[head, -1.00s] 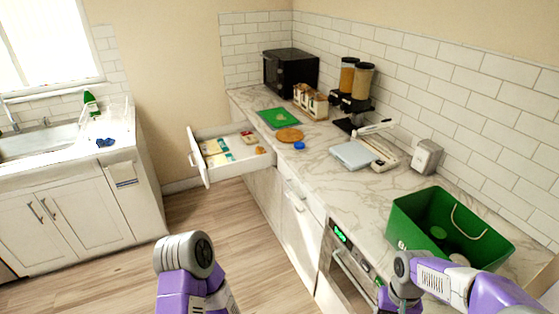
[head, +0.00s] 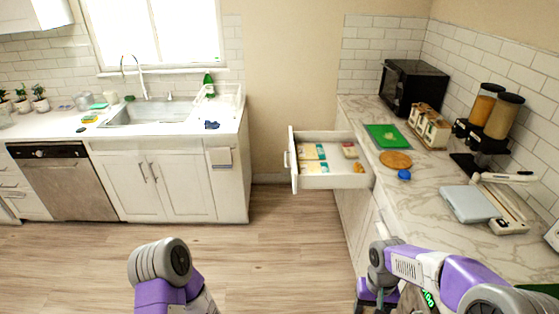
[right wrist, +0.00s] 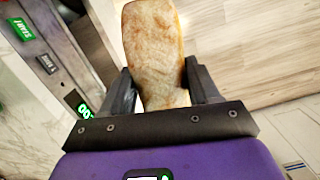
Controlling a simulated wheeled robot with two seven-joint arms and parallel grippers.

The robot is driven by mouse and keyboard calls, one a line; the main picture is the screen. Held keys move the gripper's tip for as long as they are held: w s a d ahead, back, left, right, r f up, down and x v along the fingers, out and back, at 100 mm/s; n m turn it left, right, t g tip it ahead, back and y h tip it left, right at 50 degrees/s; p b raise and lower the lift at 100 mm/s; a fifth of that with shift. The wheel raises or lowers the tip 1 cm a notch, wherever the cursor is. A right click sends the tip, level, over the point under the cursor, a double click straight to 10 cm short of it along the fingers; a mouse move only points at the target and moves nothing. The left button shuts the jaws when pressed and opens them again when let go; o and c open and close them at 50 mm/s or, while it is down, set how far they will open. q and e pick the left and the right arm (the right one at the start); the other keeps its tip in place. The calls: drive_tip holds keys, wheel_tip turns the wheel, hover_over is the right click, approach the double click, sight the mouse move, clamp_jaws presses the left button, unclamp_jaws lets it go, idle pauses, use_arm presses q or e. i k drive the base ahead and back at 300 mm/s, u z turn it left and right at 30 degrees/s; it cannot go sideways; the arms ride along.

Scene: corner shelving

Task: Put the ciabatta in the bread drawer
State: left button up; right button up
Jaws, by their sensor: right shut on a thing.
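The ciabatta (right wrist: 152,40), a long pale-brown loaf, is in the right wrist view. My right gripper (right wrist: 160,80) is shut on it, with one finger on each side near its lower end. In the head view, the ciabatta and the right fingers cannot be made out. An open white drawer (head: 332,182) sticks out from the right-hand counter, with several small packets and food items inside. I cannot tell from a label whether it is the bread drawer. My left arm shows at the bottom of the head view, but its gripper is out of view.
The marble counter (head: 445,225) on the right carries a green board (head: 387,137), a round wooden board (head: 395,159), a blue lid (head: 404,174), a scale (head: 470,204), dispensers (head: 503,115) and a black microwave (head: 413,88). The wooden floor (head: 270,250) before the drawer is clear.

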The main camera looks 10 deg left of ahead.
sight(312, 162)
drive_tip(key=u, duration=0.85)
drive_tip(key=i, duration=3.2)
drive_tip(key=z, duration=0.9)
drive_tip(key=i, duration=0.25)
drive_tip(key=z, duration=0.35)
